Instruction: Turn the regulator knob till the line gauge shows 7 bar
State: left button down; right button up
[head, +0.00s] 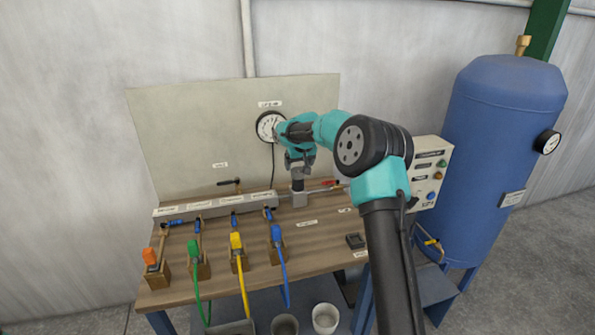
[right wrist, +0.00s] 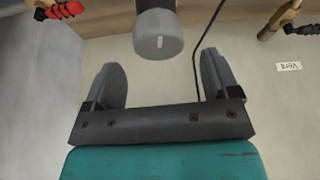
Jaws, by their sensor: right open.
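The regulator (head: 299,199) stands at the back of the bench, below my right gripper (head: 299,168). Its round grey knob (right wrist: 158,46) has a short white mark and shows in the right wrist view, just ahead of and between the open fingertips (right wrist: 161,62). I see a gap between the knob and each finger. The line gauge (head: 265,125) is a round white dial on the back panel. My right arm covers part of its face, and its reading is too small to tell. My left gripper is not in view.
Hoses with orange, green, yellow (head: 236,241) and blue ends stand in holders along the bench front. A manifold rail (head: 215,204) runs behind them. A control box (head: 430,170) and a blue tank (head: 500,150) stand at the right. A red-handled valve (right wrist: 65,10) is beside the regulator.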

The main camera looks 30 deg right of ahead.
aim_at(298, 169)
jog(key=shift+x, duration=2.25)
jog(key=c, duration=0.9)
